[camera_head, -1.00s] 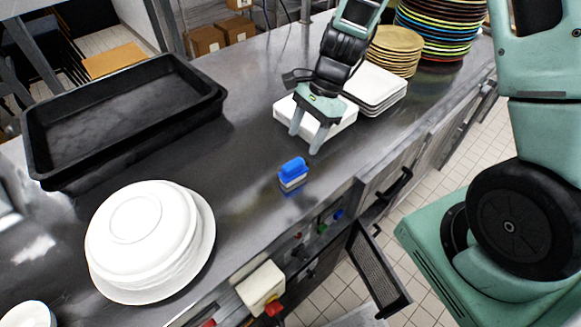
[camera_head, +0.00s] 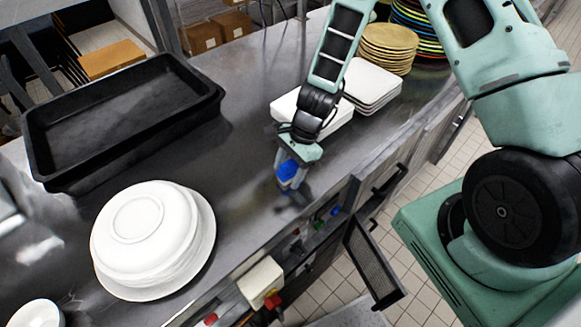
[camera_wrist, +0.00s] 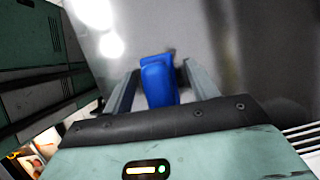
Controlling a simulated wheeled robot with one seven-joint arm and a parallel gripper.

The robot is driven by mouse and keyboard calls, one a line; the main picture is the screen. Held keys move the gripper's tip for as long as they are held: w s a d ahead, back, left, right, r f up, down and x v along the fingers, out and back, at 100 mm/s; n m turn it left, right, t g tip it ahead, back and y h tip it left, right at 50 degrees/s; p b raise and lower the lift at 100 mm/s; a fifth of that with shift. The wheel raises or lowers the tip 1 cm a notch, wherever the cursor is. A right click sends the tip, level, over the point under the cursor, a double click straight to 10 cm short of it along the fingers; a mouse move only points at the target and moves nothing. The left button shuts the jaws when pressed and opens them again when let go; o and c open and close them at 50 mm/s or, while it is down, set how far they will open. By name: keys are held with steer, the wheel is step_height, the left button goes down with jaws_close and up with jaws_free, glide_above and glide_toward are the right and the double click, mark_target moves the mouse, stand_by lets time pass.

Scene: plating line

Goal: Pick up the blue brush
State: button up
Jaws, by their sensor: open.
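The blue brush (camera_head: 288,171) stands on the steel counter in front of the white plates. Its blue handle also shows in the wrist view (camera_wrist: 159,82), between the two fingers. My gripper (camera_head: 290,178) is open and lowered over the brush, with one finger on each side of the handle. In the wrist view my gripper (camera_wrist: 157,88) shows a gap between the left finger and the handle; the right finger is closer to it. The brush's lower part is mostly hidden.
A stack of white plates and bowls (camera_head: 140,225) stands at the left front. Black trays (camera_head: 50,180) lie behind it. White square plates (camera_head: 372,84) and yellow plates (camera_head: 388,45) stand at the back right. The steel counter (camera_head: 235,190) around the brush is clear.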

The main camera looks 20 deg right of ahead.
mark_target(288, 163)
steer(key=shift+f, duration=0.15)
steer(key=c, duration=1.1)
step_height(288, 163, up, 10)
steer(key=shift+f+b, duration=0.1)
steer(key=shift+b, duration=0.55)
